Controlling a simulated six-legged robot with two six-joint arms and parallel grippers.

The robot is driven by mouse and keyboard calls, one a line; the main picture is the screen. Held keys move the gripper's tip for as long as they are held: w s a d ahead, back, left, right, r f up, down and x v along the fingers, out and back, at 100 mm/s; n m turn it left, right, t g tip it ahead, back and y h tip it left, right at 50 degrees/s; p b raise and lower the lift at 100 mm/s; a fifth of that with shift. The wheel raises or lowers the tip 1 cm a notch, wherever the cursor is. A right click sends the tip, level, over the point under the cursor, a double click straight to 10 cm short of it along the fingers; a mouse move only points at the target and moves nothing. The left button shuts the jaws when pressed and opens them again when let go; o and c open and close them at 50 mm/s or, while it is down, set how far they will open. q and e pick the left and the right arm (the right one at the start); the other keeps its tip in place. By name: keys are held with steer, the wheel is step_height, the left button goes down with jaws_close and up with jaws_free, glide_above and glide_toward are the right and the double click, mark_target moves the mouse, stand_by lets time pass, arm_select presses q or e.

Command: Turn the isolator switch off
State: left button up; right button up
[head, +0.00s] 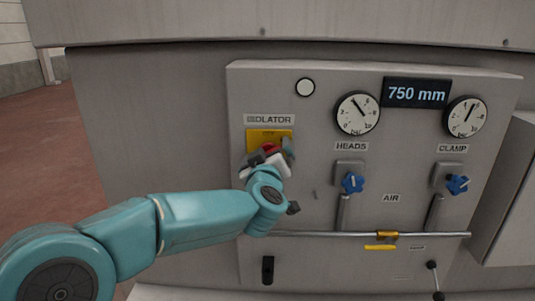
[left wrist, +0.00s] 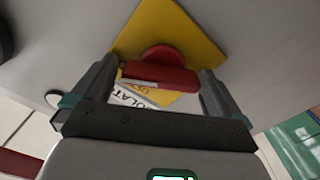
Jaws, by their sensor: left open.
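The isolator switch has a red handle (head: 270,148) on a yellow plate (head: 282,134), below the ISOLATOR label (head: 269,119) on the grey panel. In the left wrist view the red handle (left wrist: 160,75) lies crosswise between the fingers, with the yellow plate (left wrist: 180,28) behind it. My left gripper (head: 267,157) is at the switch. In the left wrist view my left gripper (left wrist: 158,82) is open, with one finger near each end of the handle; I cannot tell whether they touch it. My arm hides the lower part of the switch in the head view. My right gripper is not in view.
Two gauges (head: 357,113) and a 750 mm display (head: 416,93) are at the panel's upper right. Blue valve knobs (head: 353,183) stick out below. A horizontal rail (head: 330,235) with a brass piece (head: 387,236) runs along the lower panel. Open floor (head: 40,130) lies left.

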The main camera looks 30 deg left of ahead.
arm_select(q)
steer(key=shift+w+a+f, duration=0.1)
steer(key=c, duration=0.9)
steer(key=shift+o, duration=0.3)
steer(key=n+b, duration=0.2)
steer(key=shift+f+n, duration=0.2)
steer(key=shift+n, duration=0.2)
steer(key=n+b, duration=0.2)
steer(key=shift+n, duration=0.3)
steer(key=n+b, duration=0.3)
steer(key=n, duration=0.1)
steer(key=shift+f, duration=0.1)
steer(key=shift+n+b, duration=0.55)
steer(key=shift+n, duration=0.75)
